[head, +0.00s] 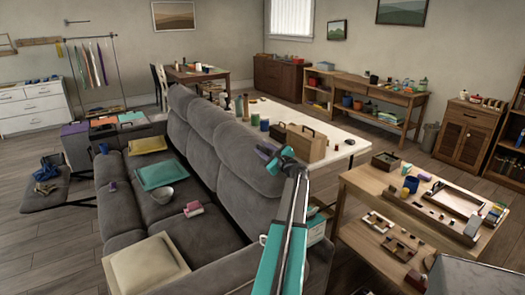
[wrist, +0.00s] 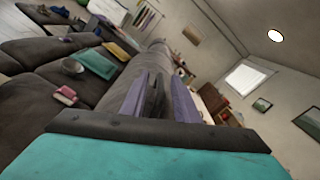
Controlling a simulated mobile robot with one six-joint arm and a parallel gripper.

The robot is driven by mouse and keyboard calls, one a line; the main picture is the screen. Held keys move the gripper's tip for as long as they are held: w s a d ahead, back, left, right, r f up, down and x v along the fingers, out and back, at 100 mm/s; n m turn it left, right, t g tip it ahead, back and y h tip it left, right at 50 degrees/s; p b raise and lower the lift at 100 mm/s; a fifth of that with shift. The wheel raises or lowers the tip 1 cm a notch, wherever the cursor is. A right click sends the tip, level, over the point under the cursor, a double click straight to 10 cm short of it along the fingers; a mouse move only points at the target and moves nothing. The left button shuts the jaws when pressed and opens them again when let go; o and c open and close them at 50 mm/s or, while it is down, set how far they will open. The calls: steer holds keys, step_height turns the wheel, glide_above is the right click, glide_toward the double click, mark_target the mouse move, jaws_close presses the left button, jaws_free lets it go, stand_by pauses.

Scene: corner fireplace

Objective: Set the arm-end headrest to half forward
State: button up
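The grey sofa (head: 150,205) has a row of tall back sections with headrests. The nearest headrest (head: 238,152) stands roughly upright at the near end of the row; the headrest farther along (head: 180,103) also looks upright. Which one counts as arm-end is not certain. My gripper (head: 268,154) is at the upper right edge of the nearest headrest; contact cannot be made out. In the wrist view its two purple fingers (wrist: 158,92) are spread apart, with dark grey upholstery showing between and beyond them.
A white table (head: 340,148) with a wooden box (head: 305,145) stands behind the sofa. A wooden shelf unit (head: 385,180) with trays is at right. Floor shows at far left.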

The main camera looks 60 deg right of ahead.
steer(key=b+v, duration=0.3)
steer(key=v, duration=1)
steer(key=shift+s, duration=0.3)
steer(key=shift+a+r, duration=0.1)
steer(key=shift+a, duration=0.05)
